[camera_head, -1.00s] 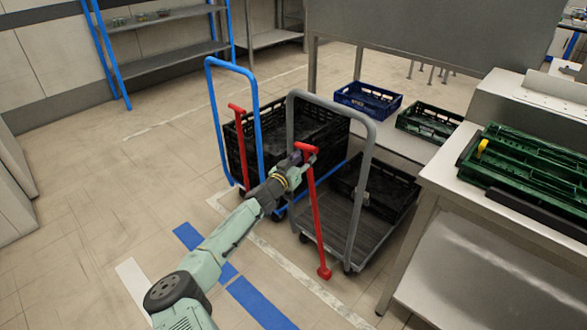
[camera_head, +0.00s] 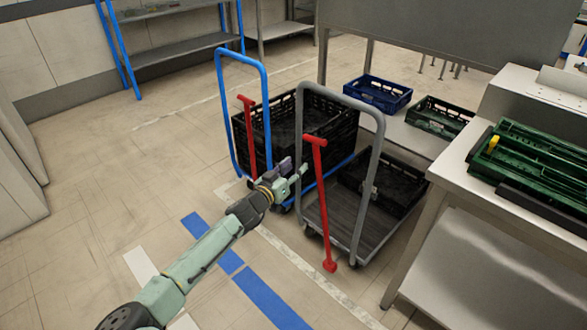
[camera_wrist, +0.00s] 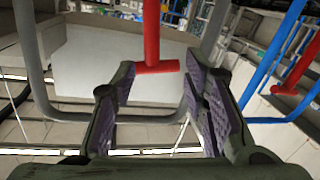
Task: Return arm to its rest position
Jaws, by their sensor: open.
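My gripper (camera_head: 296,172) is at the end of my outstretched green arm, in front of the two carts. In the wrist view my gripper (camera_wrist: 160,108) is open, its two purple-padded fingers spread with nothing between them. A red T-shaped handle (camera_head: 321,200) stands at the grey-framed cart (camera_head: 377,150), to the right of my gripper.
A blue-framed cart (camera_head: 219,100) with another red handle (camera_head: 248,130) and black crates (camera_head: 320,115) stands behind. A steel table (camera_head: 450,180) with green crates (camera_head: 540,165) is at right. A blue crate (camera_head: 378,93) lies farther back. Open floor (camera_head: 110,180) lies left.

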